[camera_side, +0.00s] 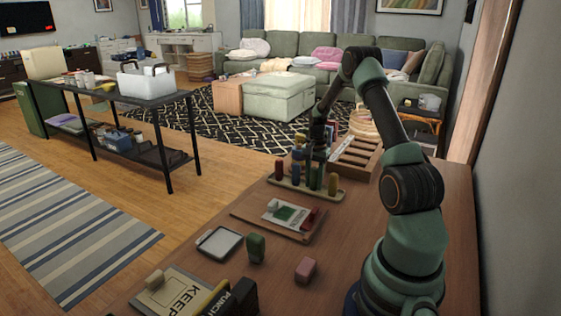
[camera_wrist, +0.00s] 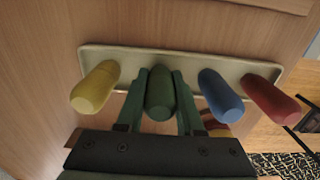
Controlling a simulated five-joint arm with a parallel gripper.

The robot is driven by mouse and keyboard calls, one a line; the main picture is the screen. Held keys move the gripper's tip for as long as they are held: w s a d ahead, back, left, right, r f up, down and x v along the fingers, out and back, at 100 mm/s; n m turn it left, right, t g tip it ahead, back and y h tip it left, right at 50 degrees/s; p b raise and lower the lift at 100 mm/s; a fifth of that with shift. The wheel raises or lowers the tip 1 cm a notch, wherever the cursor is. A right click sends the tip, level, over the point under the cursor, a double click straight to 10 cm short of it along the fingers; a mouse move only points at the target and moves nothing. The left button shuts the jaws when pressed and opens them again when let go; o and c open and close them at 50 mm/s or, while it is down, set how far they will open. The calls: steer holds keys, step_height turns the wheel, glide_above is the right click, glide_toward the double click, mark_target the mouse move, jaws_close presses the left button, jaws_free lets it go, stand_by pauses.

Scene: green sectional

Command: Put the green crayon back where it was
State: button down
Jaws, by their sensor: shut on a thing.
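The crayon holder (camera_side: 340,197) is a long pale tray on the wooden table, and it also shows in the wrist view (camera_wrist: 130,54). The green crayon (camera_wrist: 160,95) is upright in the row, between the yellow crayon (camera_wrist: 95,88) and the blue crayon (camera_wrist: 221,96). The red crayon (camera_wrist: 270,101) stands at the far end, beyond the blue one. My gripper (camera_wrist: 160,80) is shut on the green crayon, one finger on each side. The crayon's foot appears at the holder, but I cannot tell whether it is fully seated.
A board with a picture card (camera_side: 285,217) lies in front of the holder. A slotted wooden box (camera_side: 358,152) stands behind it. Table right of the board is bare.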

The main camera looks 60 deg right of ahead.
steer(key=shift+f, duration=0.15)
steer(key=c, duration=0.5)
jaws_free()
steer(key=shift+c, duration=0.2)
